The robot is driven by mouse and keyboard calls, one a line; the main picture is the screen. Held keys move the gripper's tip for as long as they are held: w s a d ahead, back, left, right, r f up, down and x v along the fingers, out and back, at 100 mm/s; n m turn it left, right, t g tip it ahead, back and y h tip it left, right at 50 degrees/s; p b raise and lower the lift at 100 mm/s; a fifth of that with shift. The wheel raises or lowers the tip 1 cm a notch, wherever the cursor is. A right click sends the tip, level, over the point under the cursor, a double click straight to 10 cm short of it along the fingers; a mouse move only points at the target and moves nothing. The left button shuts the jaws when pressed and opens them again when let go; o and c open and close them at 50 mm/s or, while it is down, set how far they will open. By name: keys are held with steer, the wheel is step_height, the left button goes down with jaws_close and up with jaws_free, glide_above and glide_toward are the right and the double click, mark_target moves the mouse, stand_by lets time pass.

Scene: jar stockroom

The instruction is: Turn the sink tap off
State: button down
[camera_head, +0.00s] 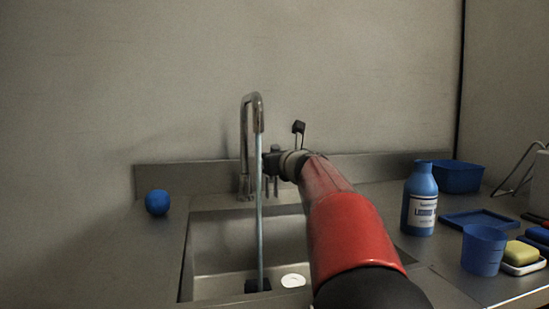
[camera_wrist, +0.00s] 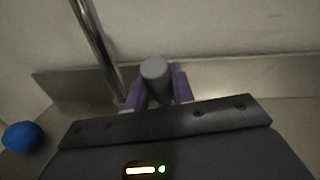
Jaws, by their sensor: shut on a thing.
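The chrome tap (camera_head: 258,110) stands at the back of the sink (camera_head: 225,240), with its curved spout reaching up and forward. A thin stream of water (camera_head: 259,215) falls from the spout into the basin. My gripper (camera_head: 270,160) is just right of the spout. In the wrist view, my gripper's purple fingers (camera_wrist: 158,88) are shut on a grey rounded tap handle (camera_wrist: 155,70). The tap's metal pipe (camera_wrist: 97,42) rises left of the fingers there. In the head view, my arm and gripper hide the handle's detail.
A blue ball (camera_head: 157,202) lies on the counter left of the sink; it also shows in the wrist view (camera_wrist: 22,136). Right of the sink are a blue bottle (camera_head: 419,185), a blue cup (camera_head: 483,250), a blue tub (camera_head: 458,178) and a yellow sponge (camera_head: 521,252).

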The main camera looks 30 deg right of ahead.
steer(key=shift+r, duration=0.1)
steer(key=p, duration=0.2)
steer(key=r+p, duration=0.1)
steer(key=p, duration=0.1)
steer(key=shift+w+g, duration=0.3)
steer(key=shift+g, duration=0.1)
steer(key=shift+w+p, duration=0.2)
steer(key=shift+p, duration=0.5)
steer(key=shift+w+f+g+y, duration=0.2)
steer(key=shift+g+y, duration=0.1)
steer(key=shift+g, duration=0.1)
steer(key=shift+w+d+g+b, duration=0.15)
steer(key=shift+g+b, duration=0.15)
steer(key=c, duration=1.2)
jaws_free()
steer(key=shift+f, duration=0.1)
